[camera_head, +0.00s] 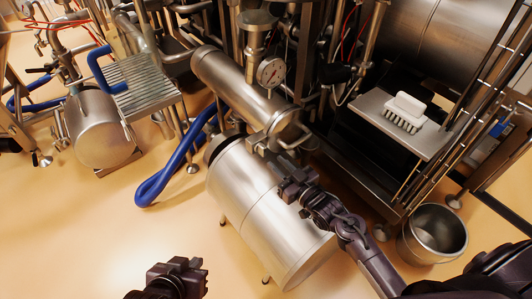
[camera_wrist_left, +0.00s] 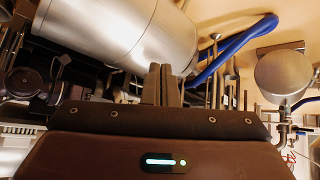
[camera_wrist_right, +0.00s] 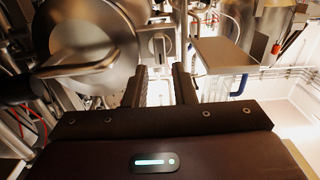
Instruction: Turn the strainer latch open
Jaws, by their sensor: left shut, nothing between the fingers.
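The strainer (camera_head: 240,88) is a steel cylinder in the middle of the head view, its round end cover (camera_head: 287,130) facing me. The cover fills the left of the right wrist view (camera_wrist_right: 85,40), with a curved bar handle (camera_wrist_right: 80,68). A small steel block that looks like the latch (camera_wrist_right: 158,46) sits at the cover's right edge. My right gripper (camera_head: 284,172) is just below and in front of the cover. It is open, its fingers (camera_wrist_right: 160,80) apart, with the block seen beyond the gap; contact is not visible. My left gripper (camera_head: 204,270) is shut and empty, low over the floor (camera_wrist_left: 162,72).
A larger steel drum (camera_head: 255,215) lies below the strainer, under my right gripper. A pressure gauge (camera_head: 270,72) stands above it. A shelf (camera_head: 365,105) with a white brush (camera_head: 405,112) and a bucket (camera_head: 433,235) are at right. A blue hose (camera_head: 165,175) and open floor lie left.

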